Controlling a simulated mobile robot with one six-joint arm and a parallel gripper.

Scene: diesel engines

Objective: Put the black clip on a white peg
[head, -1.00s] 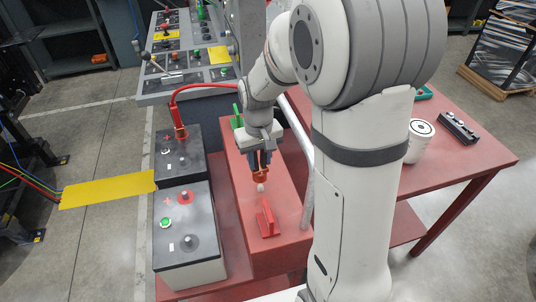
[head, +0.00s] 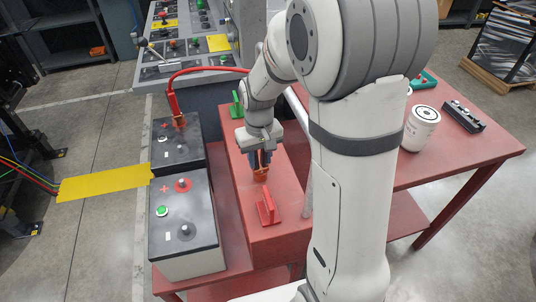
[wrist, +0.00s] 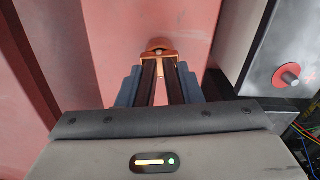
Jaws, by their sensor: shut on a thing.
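My gripper (head: 260,160) is low over the red box (head: 292,187) in the head view, shut on a clip (head: 261,175). In the wrist view, the clip (wrist: 158,66) has dark handles between my blue-grey fingers (wrist: 157,82) and a copper-coloured jaw end pointing away. A small light spot shows at that copper end, perhaps the white peg. The peg does not show separately in the head view; the clip covers its place. I cannot tell whether the clip is around the peg or just above it.
A red bracket (head: 267,208) stands just in front of the clip, a green one (head: 237,104) behind my gripper. Two batteries (head: 187,226) stand left, the rear one with a red-cabled clip (head: 179,121). A white canister (head: 421,128) and black block (head: 464,117) are right.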

